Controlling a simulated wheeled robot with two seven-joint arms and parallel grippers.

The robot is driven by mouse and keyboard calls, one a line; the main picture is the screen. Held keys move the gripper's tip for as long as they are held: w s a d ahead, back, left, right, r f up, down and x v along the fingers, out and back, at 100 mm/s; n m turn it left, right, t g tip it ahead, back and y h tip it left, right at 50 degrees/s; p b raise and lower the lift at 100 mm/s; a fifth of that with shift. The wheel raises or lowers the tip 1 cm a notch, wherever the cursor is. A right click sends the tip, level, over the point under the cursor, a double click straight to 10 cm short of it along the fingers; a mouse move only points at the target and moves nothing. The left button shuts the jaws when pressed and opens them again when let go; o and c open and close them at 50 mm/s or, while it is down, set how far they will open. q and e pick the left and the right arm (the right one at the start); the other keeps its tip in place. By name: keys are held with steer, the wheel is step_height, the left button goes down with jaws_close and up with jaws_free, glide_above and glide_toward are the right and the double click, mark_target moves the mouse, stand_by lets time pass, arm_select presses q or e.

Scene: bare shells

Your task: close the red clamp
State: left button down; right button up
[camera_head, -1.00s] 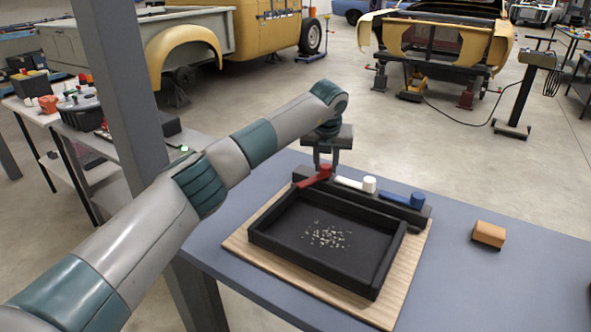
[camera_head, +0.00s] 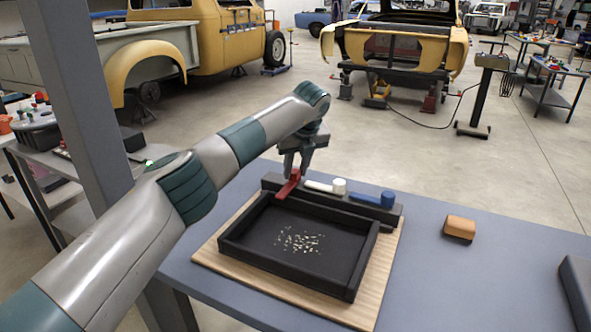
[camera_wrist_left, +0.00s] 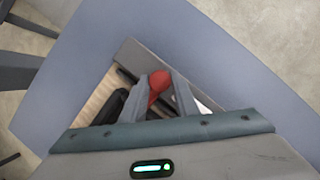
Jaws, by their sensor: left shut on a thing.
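The red clamp (camera_head: 286,188) is at the left end of the dark bar (camera_head: 399,215) along the far side of the black tray (camera_head: 301,277). Its handle slants from the tray side up toward the back. My left gripper (camera_head: 293,172) is over its far end, fingers pointing down, shut on it. In the left wrist view the clamp's round red knob (camera_wrist_left: 159,80) sits between the fingers (camera_wrist_left: 163,88); part of the handle is hidden. The white clamp (camera_head: 325,187) and blue clamp (camera_head: 371,198) lie along the bar to the right. My right gripper is out of view.
The tray holds small pale bits and stands on a wooden board (camera_head: 225,263) on the grey-blue table (camera_head: 440,290). An orange-brown block (camera_head: 459,227) lies to the right. A dark object (camera_head: 577,287) is at the right edge. A grey post (camera_head: 80,100) stands at left.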

arm_select(q)
steer(key=c, duration=1.4)
jaws_free()
steer(key=shift+r, duration=0.1)
steer(key=shift+s+r, duration=0.2)
steer(key=shift+r, duration=0.25)
steer(key=b+v, duration=0.2)
steer(key=v, duration=1.4)
steer(key=shift+s+d+r, duration=0.1)
steer(key=shift+d, duration=0.05)
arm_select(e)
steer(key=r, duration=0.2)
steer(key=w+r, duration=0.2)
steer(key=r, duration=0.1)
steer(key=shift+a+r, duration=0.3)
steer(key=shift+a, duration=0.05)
